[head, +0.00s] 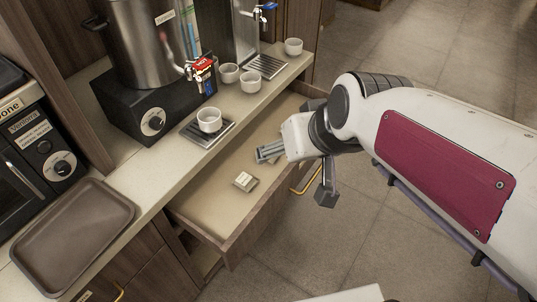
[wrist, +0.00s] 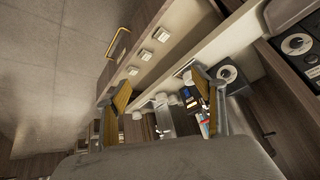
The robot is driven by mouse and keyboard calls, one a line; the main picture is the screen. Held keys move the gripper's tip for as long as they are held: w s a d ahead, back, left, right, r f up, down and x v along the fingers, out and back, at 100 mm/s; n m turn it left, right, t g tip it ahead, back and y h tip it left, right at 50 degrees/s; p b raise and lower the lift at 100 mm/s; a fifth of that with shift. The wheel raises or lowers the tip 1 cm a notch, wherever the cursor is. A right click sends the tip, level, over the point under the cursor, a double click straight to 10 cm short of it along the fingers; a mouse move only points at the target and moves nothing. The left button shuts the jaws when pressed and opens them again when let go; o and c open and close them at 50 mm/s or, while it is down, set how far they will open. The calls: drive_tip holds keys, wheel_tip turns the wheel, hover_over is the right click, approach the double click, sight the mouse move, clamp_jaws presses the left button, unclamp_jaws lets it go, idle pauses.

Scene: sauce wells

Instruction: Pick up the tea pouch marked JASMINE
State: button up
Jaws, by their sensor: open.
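A small pale pouch (head: 245,181) lies in the open drawer (head: 205,205) in the head view. In the wrist view three small pale pouches, a first (wrist: 161,34), a second (wrist: 146,56) and a third (wrist: 133,70), lie in a row in the drawer. Their labels are too small to read, so I cannot tell which is JASMINE. My gripper (head: 263,154) is over the drawer, behind and to the right of the visible pouch, and hides part of the drawer. In the wrist view my gripper (wrist: 160,80) has its fingers spread with nothing held between them.
A brown tray (head: 70,235) lies at the left. The drawer's front wall and brass handle (head: 306,180) stand near my arm.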

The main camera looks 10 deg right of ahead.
drive_tip(key=w+a+f+t, duration=0.1)
drive_tip(key=w+a+f, duration=0.1)
drive_tip(key=w+f, duration=0.5)
drive_tip(key=w+a+f, duration=0.3)
drive_tip(key=w, duration=0.8)
drive_tip(key=w+f+m+h, duration=0.2)
drive_tip(key=w+f, duration=0.1)
drive_tip(key=f, duration=0.4)
drive_tip(key=w+d+f+m+t+h, duration=0.1)
drive_tip(key=w+f+h, duration=0.2)
drive_tip(key=f, duration=0.4)
drive_tip(key=w+f+m+h, duration=0.2)
drive_tip(key=w+f, duration=0.1)
drive_tip(key=f, duration=0.4)
drive_tip(key=shift+w+d+m+t, duration=0.25)
drive_tip(key=shift+d+m+t, duration=0.05)
drive_tip(key=shift+d+t, duration=0.1)
drive_tip(key=shift+s+a+f+m+h, duration=0.15)
drive_tip(key=shift+f+m+h, duration=0.2)
drive_tip(key=shift+m+h, duration=0.15)
drive_tip(key=shift+s+a+f+m+h, duration=0.1)
drive_tip(key=shift+a+f+m+h, duration=0.05)
drive_tip(key=shift+f+m+h, duration=0.3)
drive_tip(key=shift+s+a+f+m+h, duration=0.25)
drive_tip(key=shift+s+m+h, duration=0.3)
drive_tip(key=shift+m+h, duration=0.15)
drive_tip(key=shift+s+f+m+h, duration=0.1)
drive_tip(key=shift+s+m+h, duration=0.35)
drive_tip(key=shift+s+h, duration=0.1)
drive_tip(key=shift+w, duration=0.1)
